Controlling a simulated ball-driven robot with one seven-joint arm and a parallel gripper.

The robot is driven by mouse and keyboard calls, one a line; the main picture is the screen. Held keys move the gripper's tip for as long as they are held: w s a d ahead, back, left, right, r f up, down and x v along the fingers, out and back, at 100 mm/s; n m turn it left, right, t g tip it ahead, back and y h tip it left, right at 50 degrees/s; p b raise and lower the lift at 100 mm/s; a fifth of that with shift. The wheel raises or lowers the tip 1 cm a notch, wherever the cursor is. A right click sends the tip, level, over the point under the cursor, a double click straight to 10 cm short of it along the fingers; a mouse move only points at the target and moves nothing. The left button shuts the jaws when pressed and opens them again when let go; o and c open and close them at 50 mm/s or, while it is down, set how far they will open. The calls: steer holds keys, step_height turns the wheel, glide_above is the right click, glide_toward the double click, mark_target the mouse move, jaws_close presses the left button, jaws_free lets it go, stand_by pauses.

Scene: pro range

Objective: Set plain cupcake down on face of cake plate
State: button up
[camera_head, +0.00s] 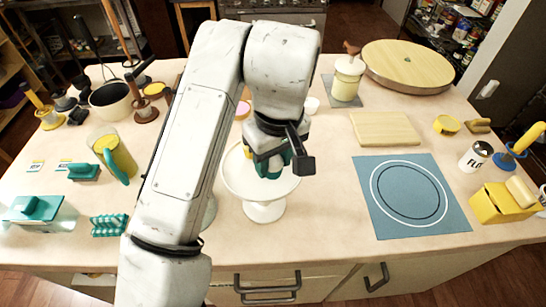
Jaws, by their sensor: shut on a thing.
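My gripper (283,161) is over the white cake plate (236,184), a round plate on a pedestal foot at the middle of the counter. It is shut on the plain cupcake (270,168), of which only a teal, wrapper-like part shows below and between the dark fingers. The cupcake's top is hidden by my gripper and arm. The cupcake appears over the plate's face, but I cannot tell whether it touches it. My arm covers the plate's left and back parts.
A pink-topped item (243,109) and a small white cup-like item (311,105) stand behind the plate. A blue mat (440,215) and a wooden board (385,128) lie to the right. A yellow-filled jug (117,160) stands left. The counter in front of the plate is clear.

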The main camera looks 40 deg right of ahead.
mark_target(277, 166)
steer(key=shift+f, duration=0.45)
steer(key=shift+f+b, duration=0.55)
steer(key=shift+f, duration=0.05)
steer(key=o, duration=1.1)
steer(key=shift+r, duration=0.1)
steer(key=r, duration=0.3)
steer(key=s+r, duration=0.1)
steer(key=r, duration=0.6)
steer(key=shift+s+r, duration=0.15)
steer(key=shift+r, duration=0.15)
